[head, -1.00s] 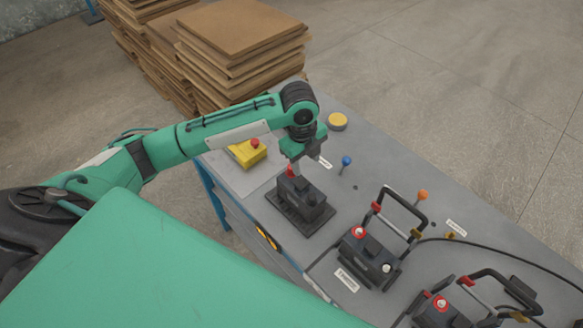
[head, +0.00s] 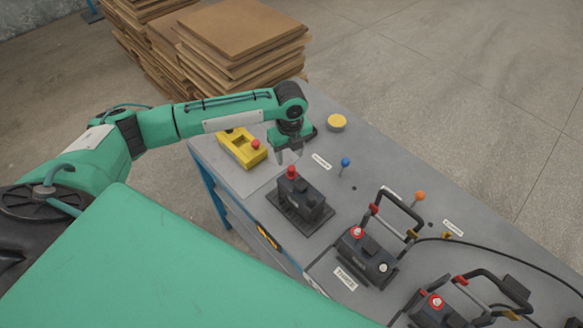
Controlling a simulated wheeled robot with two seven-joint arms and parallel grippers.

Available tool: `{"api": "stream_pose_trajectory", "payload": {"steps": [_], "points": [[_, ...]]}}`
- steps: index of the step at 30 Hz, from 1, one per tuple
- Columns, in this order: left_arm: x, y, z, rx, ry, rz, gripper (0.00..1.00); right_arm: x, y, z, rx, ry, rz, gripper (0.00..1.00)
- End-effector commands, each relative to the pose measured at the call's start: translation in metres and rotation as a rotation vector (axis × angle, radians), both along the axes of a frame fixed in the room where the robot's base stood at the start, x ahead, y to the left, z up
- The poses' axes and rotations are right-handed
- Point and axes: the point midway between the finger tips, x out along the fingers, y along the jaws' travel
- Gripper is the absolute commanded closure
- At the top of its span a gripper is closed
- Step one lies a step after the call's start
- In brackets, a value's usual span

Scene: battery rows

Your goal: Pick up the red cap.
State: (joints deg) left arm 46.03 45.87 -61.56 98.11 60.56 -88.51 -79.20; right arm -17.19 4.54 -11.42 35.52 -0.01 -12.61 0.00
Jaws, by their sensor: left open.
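The red cap (head: 291,172) sits upright on the left part of the black battery (head: 304,194), which stands on a dark base (head: 293,217) on the grey table. My left gripper (head: 288,157) points down just above the cap in the picture, open with its two fingers apart and nothing between them. The cap looks clear of the fingers. My right gripper is not in view.
A yellow disc (head: 337,123), a blue-knobbed pin (head: 345,163) and an orange-knobbed pin (head: 419,197) stand on the table (head: 364,143). Two black units with handles (head: 367,254) (head: 439,310) fill the right.

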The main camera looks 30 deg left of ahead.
Motion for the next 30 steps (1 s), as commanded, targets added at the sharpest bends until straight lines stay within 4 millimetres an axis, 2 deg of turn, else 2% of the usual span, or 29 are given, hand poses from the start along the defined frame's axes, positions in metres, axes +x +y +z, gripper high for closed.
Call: {"api": "stream_pose_trajectory", "payload": {"steps": [5, 9, 13, 22, 29, 30], "points": [[0.0, -0.002, -0.011, 0.002, 0.002, 0.0, 0.52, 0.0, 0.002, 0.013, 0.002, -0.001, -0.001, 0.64], [0.0, -0.005, -0.029, 0.001, 0.002, 0.001, 0.52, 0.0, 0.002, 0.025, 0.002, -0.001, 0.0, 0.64], [0.0, -0.005, -0.047, 0.0, 0.002, 0.001, 0.52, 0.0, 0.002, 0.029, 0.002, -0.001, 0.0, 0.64], [0.0, -0.004, -0.054, 0.0, -0.001, 0.0, 0.52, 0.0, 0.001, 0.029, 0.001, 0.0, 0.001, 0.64], [0.0, -0.004, -0.053, 0.001, -0.001, 0.0, 0.97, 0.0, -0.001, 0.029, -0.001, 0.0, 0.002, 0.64], [0.0, -0.004, -0.053, 0.0, -0.001, 0.0, 0.98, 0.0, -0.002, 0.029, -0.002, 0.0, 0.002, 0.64]]}}
